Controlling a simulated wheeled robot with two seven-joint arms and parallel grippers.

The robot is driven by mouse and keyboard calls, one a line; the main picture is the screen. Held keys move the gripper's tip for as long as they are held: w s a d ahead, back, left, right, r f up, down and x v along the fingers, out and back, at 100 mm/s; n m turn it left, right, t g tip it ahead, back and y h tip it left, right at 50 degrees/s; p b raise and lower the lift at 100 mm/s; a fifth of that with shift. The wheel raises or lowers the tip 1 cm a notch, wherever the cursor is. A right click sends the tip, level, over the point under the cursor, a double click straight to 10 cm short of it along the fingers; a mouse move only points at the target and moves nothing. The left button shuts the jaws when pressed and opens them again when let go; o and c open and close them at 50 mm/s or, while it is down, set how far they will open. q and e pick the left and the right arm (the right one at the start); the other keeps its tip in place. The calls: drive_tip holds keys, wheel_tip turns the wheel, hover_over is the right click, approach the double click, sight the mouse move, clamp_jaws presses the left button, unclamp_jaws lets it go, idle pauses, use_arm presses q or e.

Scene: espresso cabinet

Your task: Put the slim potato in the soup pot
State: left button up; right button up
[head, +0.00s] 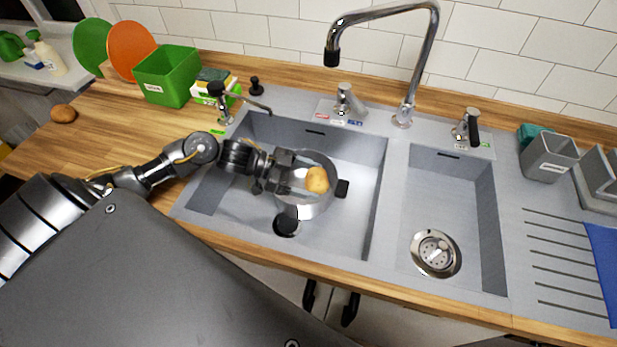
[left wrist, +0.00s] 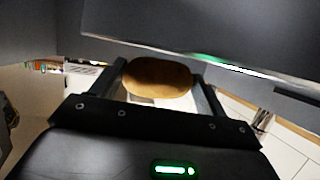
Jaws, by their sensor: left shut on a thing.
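My left gripper (head: 300,177) reaches over the left sink basin from the left. It is shut on a yellow-brown potato (head: 317,180), which also shows between its fingers in the left wrist view (left wrist: 157,78). The soup pot (head: 305,207) is a shiny metal pot with dark handles, standing in the left basin. The potato appears over the pot's opening in the head view; its exact height above the pot is hard to tell. The gripper covers part of the pot. My right gripper is not in view.
Another brown potato (head: 63,113) lies on the wooden counter at far left. A tall chrome faucet (head: 404,95) rises behind the sink. The right basin (head: 455,205) is empty.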

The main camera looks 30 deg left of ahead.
use_arm(q)
drive_tip(key=shift+f, duration=0.2)
drive_tip(key=shift+f, duration=0.6)
drive_tip(key=shift+s+b, duration=0.1)
drive_tip(key=shift+b, duration=0.2)
drive_tip(key=o, duration=1)
drive_tip(key=shift+f, duration=0.1)
